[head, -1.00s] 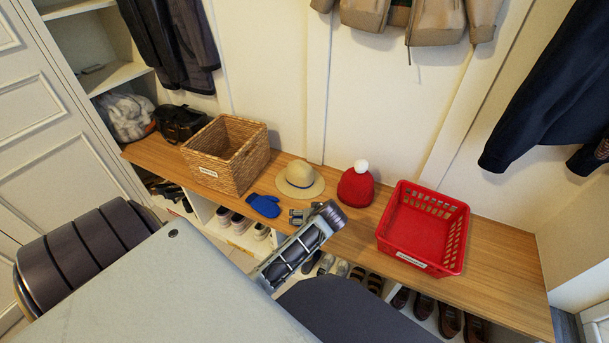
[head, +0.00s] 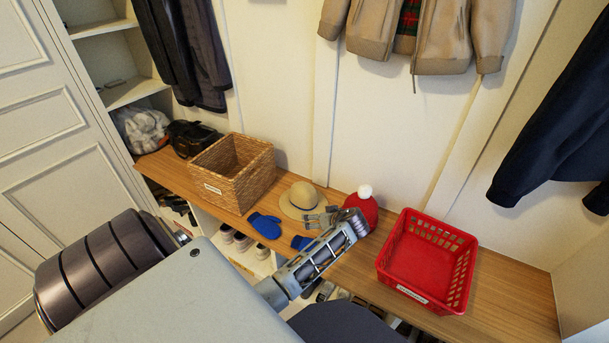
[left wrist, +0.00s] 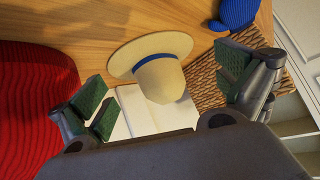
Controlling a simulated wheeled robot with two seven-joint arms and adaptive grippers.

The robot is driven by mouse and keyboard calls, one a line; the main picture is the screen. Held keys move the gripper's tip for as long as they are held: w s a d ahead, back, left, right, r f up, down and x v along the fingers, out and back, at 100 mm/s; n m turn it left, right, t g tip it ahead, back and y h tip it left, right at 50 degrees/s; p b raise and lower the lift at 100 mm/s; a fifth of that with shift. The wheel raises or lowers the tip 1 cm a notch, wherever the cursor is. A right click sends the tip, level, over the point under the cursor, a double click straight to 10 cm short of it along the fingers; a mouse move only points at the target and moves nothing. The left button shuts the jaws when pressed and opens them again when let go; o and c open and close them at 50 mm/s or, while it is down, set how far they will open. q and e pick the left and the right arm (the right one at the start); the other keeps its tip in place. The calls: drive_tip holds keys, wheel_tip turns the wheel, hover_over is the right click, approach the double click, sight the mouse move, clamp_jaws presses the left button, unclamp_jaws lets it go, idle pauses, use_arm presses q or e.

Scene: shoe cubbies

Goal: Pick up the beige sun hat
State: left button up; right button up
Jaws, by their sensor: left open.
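The beige sun hat (head: 299,200) with a blue band lies brim down on the wooden bench, between the wicker basket and the red knit hat. My left gripper (head: 318,220) is just in front of it and partly covers its right edge in the head view. In the left wrist view the sun hat (left wrist: 158,70) shows between the two spread green-padded fingers of my left gripper (left wrist: 170,92). The gripper is open and empty, and the hat lies beyond the fingertips. My right gripper is not in view.
The wicker basket (head: 246,190) stands to the left and the red plastic basket (head: 447,250) to the right. The red knit hat (head: 361,207) with a white pompom is close beside my left gripper. Blue mittens (head: 265,225) lie at the bench front. Jackets hang above.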

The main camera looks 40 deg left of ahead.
use_arm(q)
drive_tip(key=w+a+r+n+y, duration=0.2)
drive_tip(key=w+a+r+n, duration=0.1)
drive_tip(key=w, duration=0.3)
drive_tip(key=shift+a+n+y, duration=0.3)
drive_tip(key=shift+a+n, duration=0.2)
drive_tip(key=shift+a, duration=0.05)
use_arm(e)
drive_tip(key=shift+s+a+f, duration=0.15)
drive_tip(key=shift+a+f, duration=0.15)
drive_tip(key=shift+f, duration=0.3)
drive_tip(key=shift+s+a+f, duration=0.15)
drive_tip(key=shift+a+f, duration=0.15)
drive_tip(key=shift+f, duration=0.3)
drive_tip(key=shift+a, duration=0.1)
